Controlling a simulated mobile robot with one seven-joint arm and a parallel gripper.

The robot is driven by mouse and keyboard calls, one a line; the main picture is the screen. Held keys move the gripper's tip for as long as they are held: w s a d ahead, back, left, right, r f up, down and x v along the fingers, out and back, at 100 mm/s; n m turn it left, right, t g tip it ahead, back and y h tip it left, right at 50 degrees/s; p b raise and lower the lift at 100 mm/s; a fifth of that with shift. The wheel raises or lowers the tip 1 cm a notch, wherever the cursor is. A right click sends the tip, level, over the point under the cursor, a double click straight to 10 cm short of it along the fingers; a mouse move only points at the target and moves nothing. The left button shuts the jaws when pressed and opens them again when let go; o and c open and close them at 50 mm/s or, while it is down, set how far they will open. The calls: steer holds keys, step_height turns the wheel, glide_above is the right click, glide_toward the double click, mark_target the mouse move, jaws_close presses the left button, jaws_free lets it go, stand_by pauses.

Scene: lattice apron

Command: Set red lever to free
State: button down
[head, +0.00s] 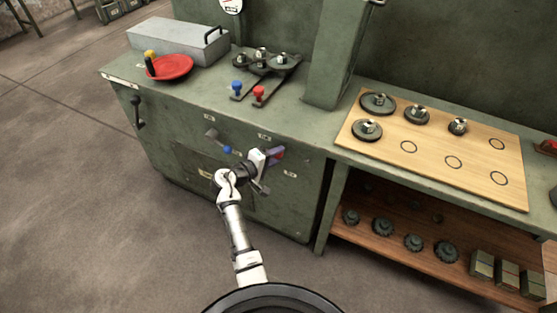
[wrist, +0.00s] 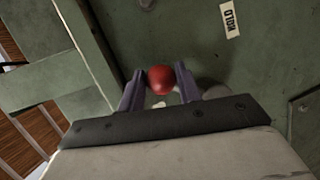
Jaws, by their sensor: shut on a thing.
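My gripper (head: 273,156) is at the front panel of the green cabinet (head: 210,125). In the wrist view, the red ball knob of the red lever (wrist: 160,79) sits between my gripper's two purple fingers (wrist: 160,88), and the gripper is shut on it. In the head view my gripper largely hides this lever. A white label reading HOLD (wrist: 230,20) is on the panel, up and to the right of the knob in the wrist view. I cannot make out a label for free.
A blue-knobbed lever (head: 227,149) is just left of my gripper on the panel. Small blue (head: 237,86) and red (head: 259,91) knobs stand on the cabinet top. A wooden board (head: 430,150) with round weights lies to the right. The floor at left is clear.

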steer(key=shift+w+a+r+n, duration=0.45)
steer(key=shift+a+r+n, duration=0.15)
steer(key=shift+a+n, duration=0.15)
steer(key=c, duration=1.1)
jaws_free()
steer(key=shift+o, duration=0.8)
steer(key=shift+f, duration=0.15)
steer(key=shift+h, duration=0.3)
steer(key=b+v, duration=0.3)
steer(key=v, duration=1.1)
